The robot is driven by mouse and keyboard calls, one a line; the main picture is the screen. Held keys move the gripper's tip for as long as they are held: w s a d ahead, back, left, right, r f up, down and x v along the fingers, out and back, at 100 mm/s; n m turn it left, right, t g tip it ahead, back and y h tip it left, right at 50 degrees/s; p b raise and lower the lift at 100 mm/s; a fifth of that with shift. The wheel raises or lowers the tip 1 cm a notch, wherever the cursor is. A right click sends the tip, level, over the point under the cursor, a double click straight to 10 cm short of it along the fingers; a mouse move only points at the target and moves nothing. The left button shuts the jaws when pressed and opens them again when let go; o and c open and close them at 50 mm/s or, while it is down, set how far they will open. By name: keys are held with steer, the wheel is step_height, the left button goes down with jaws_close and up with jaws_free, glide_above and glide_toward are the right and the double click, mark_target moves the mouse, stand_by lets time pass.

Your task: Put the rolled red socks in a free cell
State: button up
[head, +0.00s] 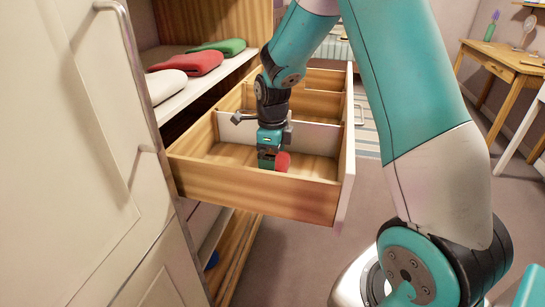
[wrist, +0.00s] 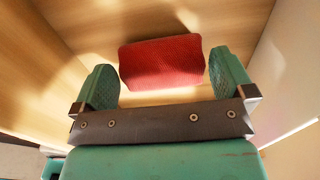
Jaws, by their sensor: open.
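The rolled red socks (head: 283,161) lie on the floor of the front cell of the open wooden drawer (head: 255,190). In the wrist view the red socks (wrist: 162,62) sit between my gripper's two green fingers, with a small gap on the right and little or none on the left. My gripper (head: 270,160) points down into that front cell and hides part of the socks in the head view. In the wrist view my gripper (wrist: 165,85) is open around the socks.
A white divider (head: 310,135) bounds the front cell, with further cells behind it. Folded white (head: 166,85), red (head: 186,63) and green (head: 218,47) cloths lie on the shelf at left. A closed white door (head: 80,150) stands close at left.

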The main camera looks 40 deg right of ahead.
step_height(320, 180, up, 10)
steer(key=p, duration=0.2)
steer(key=s+a+r+n+y, duration=0.2)
steer(key=s+a+n, duration=0.9)
steer(key=n, duration=0.6)
steer(key=s+a+r+n+y, duration=0.2)
steer(key=s+a+n, duration=0.9)
steer(key=n, duration=0.7)
steer(key=shift+s+r+n, duration=0.3)
steer(key=shift+s+r, duration=0.55)
steer(key=shift+r, duration=0.05)
